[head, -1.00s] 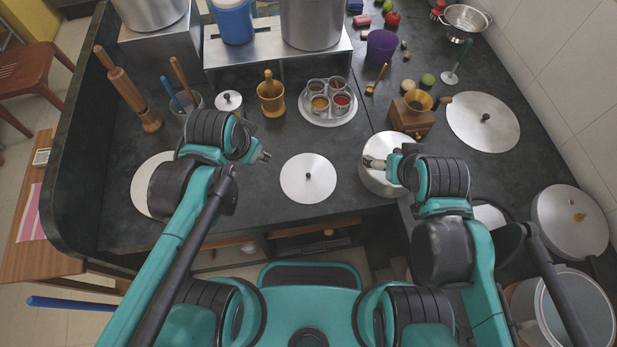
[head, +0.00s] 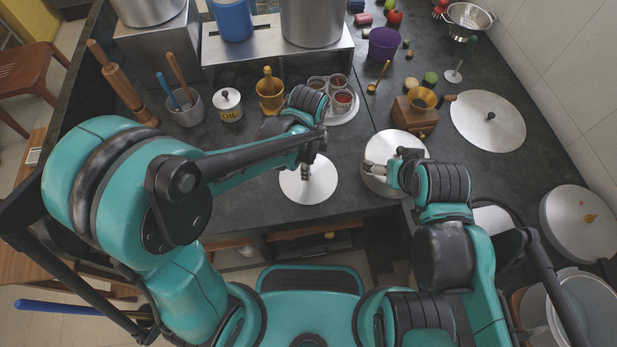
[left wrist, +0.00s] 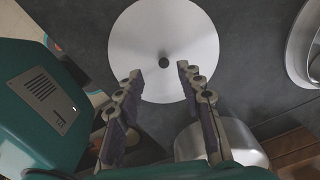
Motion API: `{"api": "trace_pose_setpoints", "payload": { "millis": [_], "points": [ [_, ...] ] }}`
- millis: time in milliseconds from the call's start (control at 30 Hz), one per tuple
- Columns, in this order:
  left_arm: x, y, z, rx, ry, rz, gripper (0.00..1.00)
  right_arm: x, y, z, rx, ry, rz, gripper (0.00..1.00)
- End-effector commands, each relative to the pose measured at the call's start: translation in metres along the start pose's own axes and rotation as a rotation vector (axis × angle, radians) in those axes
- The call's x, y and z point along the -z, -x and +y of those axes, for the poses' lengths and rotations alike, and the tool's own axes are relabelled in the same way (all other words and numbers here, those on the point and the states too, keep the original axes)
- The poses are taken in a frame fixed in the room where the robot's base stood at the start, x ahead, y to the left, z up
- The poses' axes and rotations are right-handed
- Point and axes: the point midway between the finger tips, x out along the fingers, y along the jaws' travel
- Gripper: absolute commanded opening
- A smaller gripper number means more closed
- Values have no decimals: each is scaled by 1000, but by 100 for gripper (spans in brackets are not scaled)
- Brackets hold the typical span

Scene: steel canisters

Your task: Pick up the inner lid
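A flat round steel lid with a small dark knob lies on the dark counter, in the middle of the head view (head: 296,189). It also fills the top of the left wrist view (left wrist: 140,40). My left gripper (head: 308,172) hangs over this lid in the head view and partly hides it and its knob. In the left wrist view my left gripper (left wrist: 157,75) is open and empty, its fingers apart, with the knob showing between and beyond the tips. My right gripper (head: 378,172) is over the steel canister (head: 384,187); its finger opening is unclear.
A larger knobbed steel disc (head: 475,112) lies at the right. Behind the left gripper are a brass mortar (head: 269,98), the spice-cup tray (head: 350,115) and an oil pot (head: 230,110). The counter's front edge is close to the lid.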

Motion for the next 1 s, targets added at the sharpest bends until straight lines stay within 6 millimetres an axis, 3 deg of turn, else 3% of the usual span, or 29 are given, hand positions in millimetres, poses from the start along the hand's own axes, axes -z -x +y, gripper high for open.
{"api": "trace_pose_setpoints", "payload": {
  "millis": [233, 500, 667, 1000],
  "points": [
    [0, -40, -6, 1, 2, 0, 38, -14, -20, 0, 0, 0, 0, 84],
    [0, -44, -6, 1, 2, 0, 38, -14, -20, 0, 0, 0, 0, 84],
    [0, -44, -6, 1, 2, 0, 0, -14, -20, 0, 0, 0, 0, 84],
    [0, -44, -6, 1, 2, 0, 0, -14, -20, 0, 0, 0, 0, 84]
  ]
}}
